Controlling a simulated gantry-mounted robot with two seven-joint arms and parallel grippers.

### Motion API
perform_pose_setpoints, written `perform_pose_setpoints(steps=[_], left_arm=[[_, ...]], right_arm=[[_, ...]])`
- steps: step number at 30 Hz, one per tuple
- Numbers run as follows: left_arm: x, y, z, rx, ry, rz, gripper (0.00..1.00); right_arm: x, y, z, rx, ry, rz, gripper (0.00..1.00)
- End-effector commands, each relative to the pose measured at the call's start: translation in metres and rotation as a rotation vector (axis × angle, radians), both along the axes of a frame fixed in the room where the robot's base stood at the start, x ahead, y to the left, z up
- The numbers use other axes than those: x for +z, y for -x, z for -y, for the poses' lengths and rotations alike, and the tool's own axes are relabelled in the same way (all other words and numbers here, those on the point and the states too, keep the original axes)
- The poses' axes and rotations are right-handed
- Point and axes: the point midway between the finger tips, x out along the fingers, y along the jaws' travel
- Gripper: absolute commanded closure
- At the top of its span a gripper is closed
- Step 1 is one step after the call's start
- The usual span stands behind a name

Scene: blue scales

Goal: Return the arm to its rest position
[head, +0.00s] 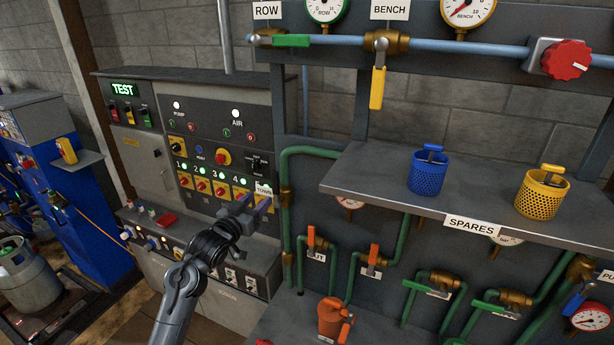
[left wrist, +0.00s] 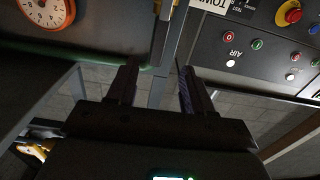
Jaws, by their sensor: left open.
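My left arm (head: 182,300) reaches up from the bottom of the head view. Its gripper (head: 256,204) is in front of the lower right part of the grey control panel (head: 262,100), near the small TOWN tag (head: 263,188). In the left wrist view the two dark fingers of the gripper (left wrist: 157,88) stand apart with nothing between them. A grey post and a green pipe show beyond them. I cannot tell whether the fingers touch the panel. My right arm and gripper are not in view.
The green pipe (head: 285,200) runs just right of my gripper. The SPARES shelf (head: 380,185) juts out further right, holding a blue basket (head: 428,172) and a yellow basket (head: 541,194). An orange jug (head: 331,318) stands below.

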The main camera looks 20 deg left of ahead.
Motion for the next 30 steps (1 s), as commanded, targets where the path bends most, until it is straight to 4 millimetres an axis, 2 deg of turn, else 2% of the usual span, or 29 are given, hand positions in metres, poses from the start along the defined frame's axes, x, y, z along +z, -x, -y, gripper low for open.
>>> perform_pose_setpoints(steps=[2,5,8,10,13,15,17,18,20,21,25,27,30], left_arm=[[-0.005,0.001,0.000,0.000,0.000,-0.009,0.49],[-0.023,0.005,0.001,-0.001,0.001,-0.041,0.49],[-0.059,0.015,0.005,-0.006,0.005,-0.104,0.49],[-0.094,0.028,0.013,-0.018,0.007,-0.165,0.49],[-0.146,0.061,0.039,-0.052,0.003,-0.259,0.49],[-0.178,0.094,0.064,-0.077,0.001,-0.330,0.49],[-0.202,0.127,0.084,-0.091,-0.003,-0.402,0.49],[-0.215,0.150,0.098,-0.098,-0.008,-0.455,0.49],[-0.231,0.188,0.119,-0.107,-0.015,-0.539,0.49],[-0.238,0.214,0.132,-0.111,-0.021,-0.596,0.49],[-0.243,0.298,0.170,-0.122,-0.039,-0.789,0.49],[-0.235,0.337,0.186,-0.126,-0.045,-0.884,0.49],[-0.214,0.380,0.202,-0.134,-0.055,-1.002,0.49]], right_arm=[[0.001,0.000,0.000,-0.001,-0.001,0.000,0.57],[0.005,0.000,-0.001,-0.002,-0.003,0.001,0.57],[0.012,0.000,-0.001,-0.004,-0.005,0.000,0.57],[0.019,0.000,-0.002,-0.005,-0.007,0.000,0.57],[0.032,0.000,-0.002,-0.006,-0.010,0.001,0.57],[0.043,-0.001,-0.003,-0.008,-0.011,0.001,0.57],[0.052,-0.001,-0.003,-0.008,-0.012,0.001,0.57],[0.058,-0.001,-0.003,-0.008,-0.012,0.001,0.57],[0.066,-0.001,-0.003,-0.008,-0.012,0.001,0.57],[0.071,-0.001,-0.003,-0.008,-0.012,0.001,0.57],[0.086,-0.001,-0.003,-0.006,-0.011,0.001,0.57],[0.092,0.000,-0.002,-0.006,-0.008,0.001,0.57],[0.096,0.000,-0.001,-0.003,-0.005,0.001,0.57]])
